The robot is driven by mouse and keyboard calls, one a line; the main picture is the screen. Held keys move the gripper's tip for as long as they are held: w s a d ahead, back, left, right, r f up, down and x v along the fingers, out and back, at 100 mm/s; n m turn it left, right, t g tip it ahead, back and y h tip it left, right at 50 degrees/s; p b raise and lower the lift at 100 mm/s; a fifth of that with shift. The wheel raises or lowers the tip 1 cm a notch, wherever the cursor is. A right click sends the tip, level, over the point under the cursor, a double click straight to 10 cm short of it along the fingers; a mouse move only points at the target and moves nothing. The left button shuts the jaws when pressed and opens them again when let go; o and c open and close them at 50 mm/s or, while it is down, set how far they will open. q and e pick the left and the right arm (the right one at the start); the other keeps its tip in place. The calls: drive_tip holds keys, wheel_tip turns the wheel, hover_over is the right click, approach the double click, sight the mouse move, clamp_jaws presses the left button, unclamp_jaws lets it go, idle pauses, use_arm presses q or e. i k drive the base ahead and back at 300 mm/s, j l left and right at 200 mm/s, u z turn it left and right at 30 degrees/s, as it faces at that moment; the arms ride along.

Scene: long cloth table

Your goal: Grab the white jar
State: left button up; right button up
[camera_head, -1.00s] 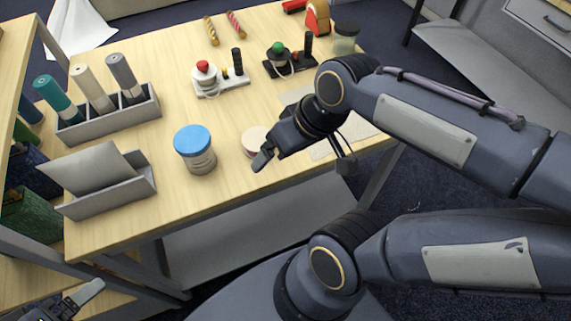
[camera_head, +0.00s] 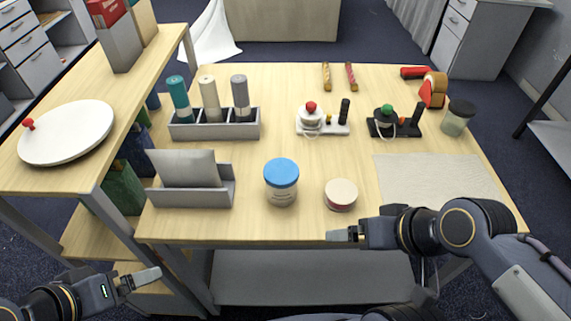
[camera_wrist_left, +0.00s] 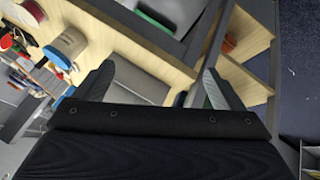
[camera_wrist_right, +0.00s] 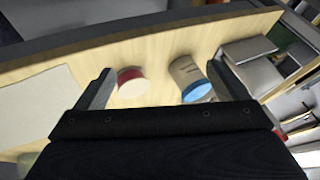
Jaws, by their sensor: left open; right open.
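A short round jar with a whitish lid and a red band (camera_head: 341,196) stands near the table's front edge. Left of it stands a taller pale jar with a blue lid (camera_head: 281,190). I cannot tell for certain which is the white jar. My right gripper (camera_head: 340,236) is open and empty at the front edge, just nearer than the short jar. The right wrist view shows the short jar (camera_wrist_right: 132,84) and the blue-lidded jar (camera_wrist_right: 188,78) beyond the fingers. My left gripper (camera_head: 150,276) is open and empty, low at the left, away from both jars.
A grey letter holder (camera_head: 190,195) and a grey box with rolls (camera_head: 215,130) stand left of the jars. A pale mat (camera_head: 440,180) lies at the right. A dark-lidded glass jar (camera_head: 457,120) is behind it. A shelf (camera_head: 100,160) borders the left.

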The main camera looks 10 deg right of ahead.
sight(277, 197)
drive_tip(key=l+u, duration=0.1)
drive_tip(key=u, duration=1.6)
drive_tip(key=k+l+u, duration=0.3)
drive_tip(key=k+l, duration=0.3)
drive_tip(key=k, duration=0.15)
